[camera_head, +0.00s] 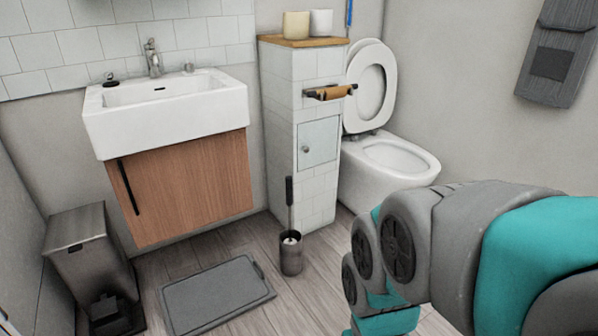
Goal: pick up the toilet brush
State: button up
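The toilet brush (289,205) stands upright in a dark cylindrical holder (291,261) on the floor, in front of the tiled pillar. Its dark handle sticks up out of the holder, and a bit of white shows at the holder's mouth. My grey and teal arm comes in from the right side of the picture, to the right of the brush and apart from it. My gripper is not visible in this view.
A grey mat (217,294) lies on the floor left of the holder. A pedal bin (88,256) stands at the far left below the sink (165,112). The toilet (388,170) is behind my arm. A paper roll holder (329,92) juts from the tiled pillar (292,110).

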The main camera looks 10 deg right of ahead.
aim_at(289, 181)
jog(key=i+l, duration=0.1)
jog(key=i, duration=0.45)
jog(key=i+l+u, duration=0.1)
jog(key=i, duration=0.45)
